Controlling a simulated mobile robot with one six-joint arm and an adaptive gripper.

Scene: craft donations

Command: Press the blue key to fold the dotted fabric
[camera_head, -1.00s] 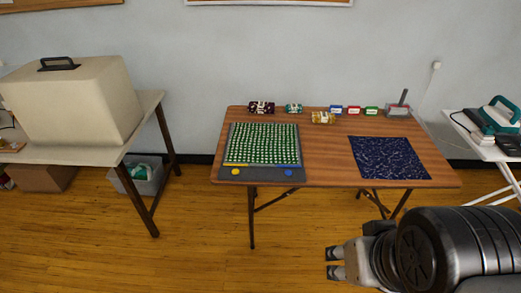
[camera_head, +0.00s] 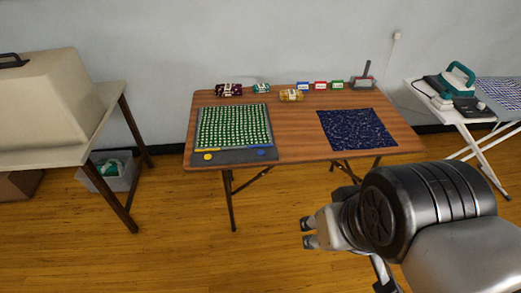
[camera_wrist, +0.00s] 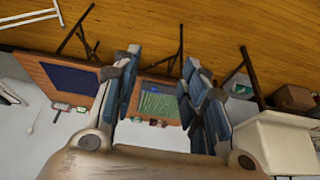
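The green dotted fabric (camera_head: 233,127) lies flat on a grey folding board (camera_head: 232,158) at the left of the wooden table. The blue key (camera_head: 261,153) is a round button on the board's front edge, right of a yellow key (camera_head: 207,156). My gripper (camera_head: 308,233) is open and empty, in front of the table over the floor, to the right of the board and apart from it. In the wrist view, upside down, the green fabric (camera_wrist: 160,103) shows between the spread fingers (camera_wrist: 157,88).
A dark blue patterned cloth (camera_head: 357,129) lies on the table's right side. Fabric rolls (camera_head: 291,95), small boxes (camera_head: 320,86) and a grey-handled tool (camera_head: 364,78) stand along the back. A side table (camera_head: 70,145) is left; an ironing board with iron (camera_head: 459,83) is right.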

